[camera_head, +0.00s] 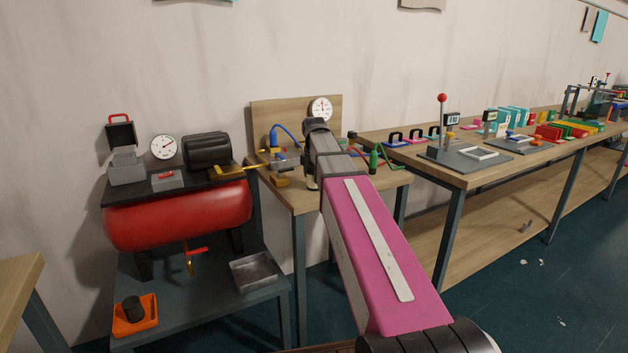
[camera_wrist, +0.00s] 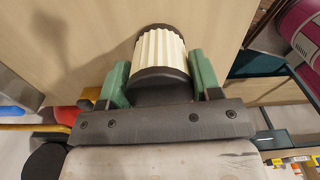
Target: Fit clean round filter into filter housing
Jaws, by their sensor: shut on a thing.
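In the wrist view, my gripper (camera_wrist: 160,82) is shut on a round filter (camera_wrist: 160,50) with cream pleats and dark end caps. The green fingers press its two sides, and it is tilted in the picture. In the head view, my arm ends above the small wooden bench, and the filter and fingertips cannot be made out there. A grey box (camera_head: 127,170), which looks like the filter housing, stands on the left end of the compressor. A dark lid with a red handle (camera_head: 120,132) stands raised above its back. The inside of the box cannot be seen.
The compressor's red tank (camera_head: 180,215) sits on a grey table. A dark cylinder (camera_head: 133,309) stands in an orange tray (camera_head: 148,321); a metal tray (camera_head: 258,272) is empty. A yellow bar (camera_head: 228,171) and a black motor (camera_head: 207,150) lie between my arm and the box.

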